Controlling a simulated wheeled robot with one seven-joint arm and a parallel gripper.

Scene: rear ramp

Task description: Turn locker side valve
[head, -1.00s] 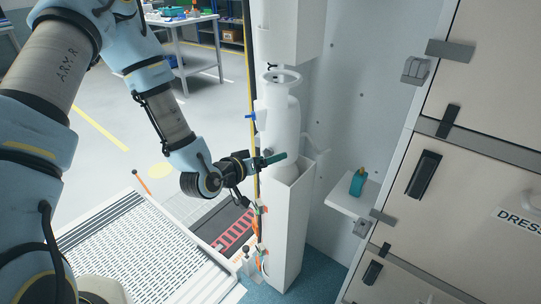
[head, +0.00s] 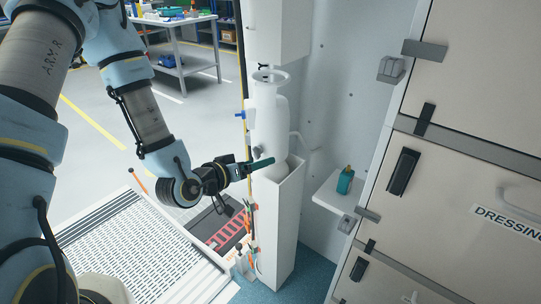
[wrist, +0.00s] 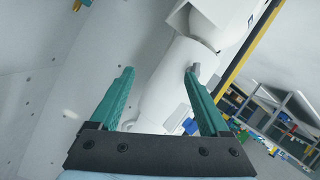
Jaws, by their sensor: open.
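A white cylinder (head: 270,125) stands upright in an open-topped white locker box (head: 279,225). A blue lever (head: 240,114) sticks out from the left side of this unit. A small grey knob (head: 257,151) sits lower on the same side; I cannot tell which one is the side valve. My gripper (head: 264,164) is just below the grey knob, in front of the cylinder. A grey stub (wrist: 195,69) shows at the right fingertip; contact is unclear. A blue part (wrist: 189,126) shows beside the right finger.
A small white shelf (head: 325,200) with a teal bottle (head: 345,180) is right of the box. Beige locker doors (head: 455,200) fill the right side. A perforated ramp (head: 135,240) lies at lower left. A workbench (head: 178,45) stands far back on open floor.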

